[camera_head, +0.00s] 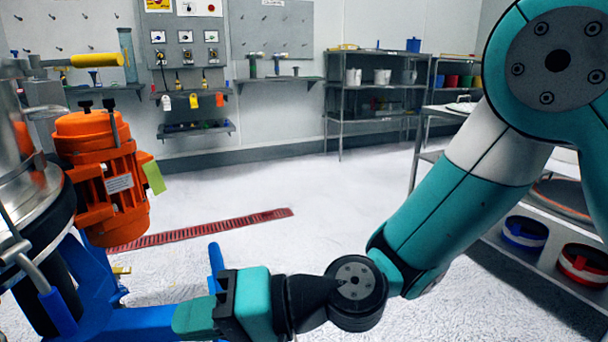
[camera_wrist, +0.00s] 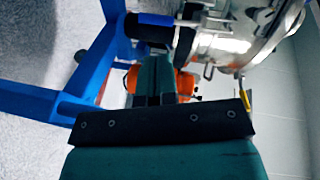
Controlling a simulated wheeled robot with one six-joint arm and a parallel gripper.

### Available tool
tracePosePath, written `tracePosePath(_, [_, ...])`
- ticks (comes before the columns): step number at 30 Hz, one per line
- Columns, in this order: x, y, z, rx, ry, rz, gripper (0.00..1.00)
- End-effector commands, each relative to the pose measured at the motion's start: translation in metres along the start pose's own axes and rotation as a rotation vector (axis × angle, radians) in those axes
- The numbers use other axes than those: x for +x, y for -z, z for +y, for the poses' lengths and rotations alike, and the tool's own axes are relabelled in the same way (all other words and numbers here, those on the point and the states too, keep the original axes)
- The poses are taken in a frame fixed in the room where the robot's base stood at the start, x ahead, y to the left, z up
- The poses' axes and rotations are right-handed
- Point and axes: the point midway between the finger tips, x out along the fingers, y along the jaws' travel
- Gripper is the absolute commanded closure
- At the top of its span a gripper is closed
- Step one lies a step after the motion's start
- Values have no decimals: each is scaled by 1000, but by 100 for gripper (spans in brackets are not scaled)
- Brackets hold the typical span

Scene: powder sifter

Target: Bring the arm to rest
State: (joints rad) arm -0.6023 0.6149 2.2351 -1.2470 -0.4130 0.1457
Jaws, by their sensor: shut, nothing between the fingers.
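My gripper (camera_head: 190,318) is teal with a dark mount and shows low in the head view, pointing left. Its fingers are shut with nothing between them. It overlaps the blue frame of the sifter (camera_head: 150,322) in the picture; I cannot tell whether they touch. In the wrist view the shut fingers (camera_wrist: 153,72) lie ahead of the dark bracket, with the orange motor (camera_wrist: 184,82) partly hidden behind them. My arm reaches in from the upper right of the head view, bent down to the gripper.
The steel sifter body (camera_head: 18,150) and orange motor (camera_head: 105,185) stand at the left. A shelf cart (camera_head: 428,158) with a blue-banded tub (camera_head: 524,234) and a red-banded tub (camera_head: 583,265) is at the right. The white floor (camera_head: 300,180) between is clear, with a red drain grate (camera_head: 200,232).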

Motion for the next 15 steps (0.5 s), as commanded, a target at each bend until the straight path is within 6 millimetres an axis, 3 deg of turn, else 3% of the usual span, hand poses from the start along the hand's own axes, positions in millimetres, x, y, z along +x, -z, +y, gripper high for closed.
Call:
tracePosePath(2, [-33,-3,-12,-136,-112,-66,100])
tracePosePath(6, [-97,-19,-10,-293,-364,-184,100])
tracePosePath(15, [-217,-57,2,-327,-801,-318,100])
